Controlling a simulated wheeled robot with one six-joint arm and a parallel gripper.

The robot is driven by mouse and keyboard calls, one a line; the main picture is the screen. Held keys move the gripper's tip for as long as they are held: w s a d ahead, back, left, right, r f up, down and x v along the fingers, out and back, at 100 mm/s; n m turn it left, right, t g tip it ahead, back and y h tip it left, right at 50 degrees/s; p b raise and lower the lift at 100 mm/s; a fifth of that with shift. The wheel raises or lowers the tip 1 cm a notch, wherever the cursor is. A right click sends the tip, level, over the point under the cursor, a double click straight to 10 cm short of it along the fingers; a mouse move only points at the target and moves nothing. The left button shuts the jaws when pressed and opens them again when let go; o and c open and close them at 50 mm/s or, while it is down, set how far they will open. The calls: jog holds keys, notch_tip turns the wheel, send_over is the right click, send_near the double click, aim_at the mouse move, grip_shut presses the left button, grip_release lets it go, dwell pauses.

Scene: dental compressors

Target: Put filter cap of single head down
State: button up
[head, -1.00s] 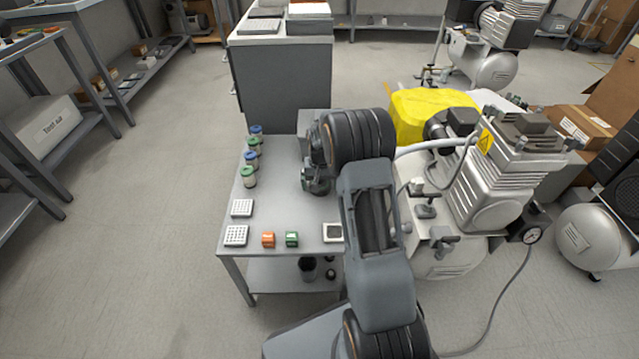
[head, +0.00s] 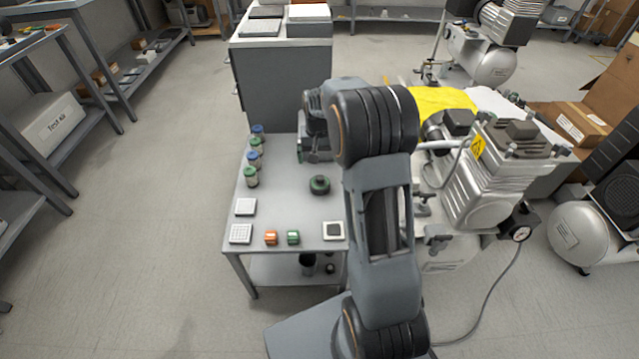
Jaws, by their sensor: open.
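The filter cap (head: 319,184), a dark round piece with a green tint, lies on the grey table (head: 290,205) right of the row of jars. It stands clear of my gripper. My gripper (head: 314,157) is open and is beyond the cap, towards the far end of the table. My arm hides part of the gripper and the table's right side. The compressor (head: 482,185) with its silver ribbed head stands right of the table.
Several jars with blue and green lids (head: 252,160) line the table's left edge. A grey cabinet (head: 283,85) stands behind. Floor on the left is clear.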

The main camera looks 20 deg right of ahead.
jog(key=s+a+r+n+t, duration=0.1)
jog(key=s+a+r, duration=0.1)
jog(key=s, duration=0.5)
jog(key=s+a+r+n, duration=0.1)
jog(key=s+a+r, duration=0.2)
jog(key=s, duration=0.5)
jog(key=s+a+r+n+t, duration=0.1)
jog(key=s+a+r+n, duration=0.1)
jog(key=s+a, duration=0.3)
jog(key=s, duration=0.3)
jog(key=shift+r+t, duration=0.3)
jog(key=shift+w, duration=0.1)
